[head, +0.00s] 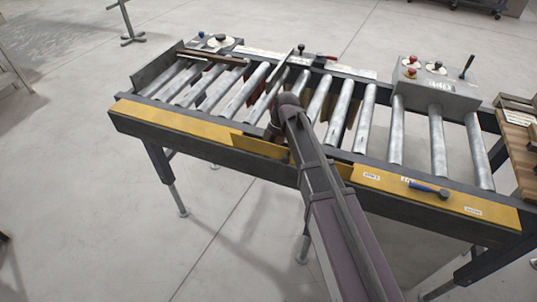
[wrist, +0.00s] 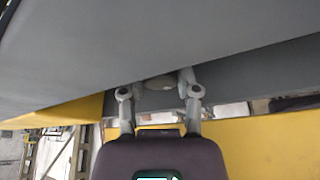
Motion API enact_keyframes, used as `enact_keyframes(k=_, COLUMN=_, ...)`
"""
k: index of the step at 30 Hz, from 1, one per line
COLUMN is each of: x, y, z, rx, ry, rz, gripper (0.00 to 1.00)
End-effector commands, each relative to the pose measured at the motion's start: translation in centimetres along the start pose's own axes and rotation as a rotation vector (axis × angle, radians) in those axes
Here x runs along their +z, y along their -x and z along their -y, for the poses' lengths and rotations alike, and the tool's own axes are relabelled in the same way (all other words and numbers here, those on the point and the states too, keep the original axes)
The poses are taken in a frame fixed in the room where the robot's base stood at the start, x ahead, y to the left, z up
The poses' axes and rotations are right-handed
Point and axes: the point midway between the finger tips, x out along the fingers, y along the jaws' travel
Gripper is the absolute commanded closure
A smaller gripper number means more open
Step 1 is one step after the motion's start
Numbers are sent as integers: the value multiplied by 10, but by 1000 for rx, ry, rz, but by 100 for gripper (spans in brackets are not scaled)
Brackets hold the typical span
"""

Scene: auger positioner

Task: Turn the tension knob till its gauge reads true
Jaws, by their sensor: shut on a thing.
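My gripper (wrist: 160,86) is in the wrist view, its two grey fingers closed around the sides of a grey rounded piece, which looks like the tension knob (wrist: 158,81). The knob sits against the grey metal frame, and much of it is hidden by the frame's edge and the fingers. In the head view my own arm crosses the front rail of the roller conveyor, and the gripper and knob are hidden there. I cannot make out the knob's gauge or its reading in either view.
The roller conveyor (head: 243,94) has a yellow front rail (head: 185,122). A blue-handled tool (head: 428,188) lies on its right part. A grey control box (head: 437,91) with red and black knobs stands at the back right. The floor in front is clear.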

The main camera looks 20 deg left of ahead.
Motion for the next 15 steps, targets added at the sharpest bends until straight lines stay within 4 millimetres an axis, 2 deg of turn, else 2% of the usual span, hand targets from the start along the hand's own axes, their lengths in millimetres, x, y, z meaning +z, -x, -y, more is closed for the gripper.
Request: enact_keyframes(k=15, x=-1, y=-1, z=0, rx=-115, ry=272, rz=-2, gripper=100)
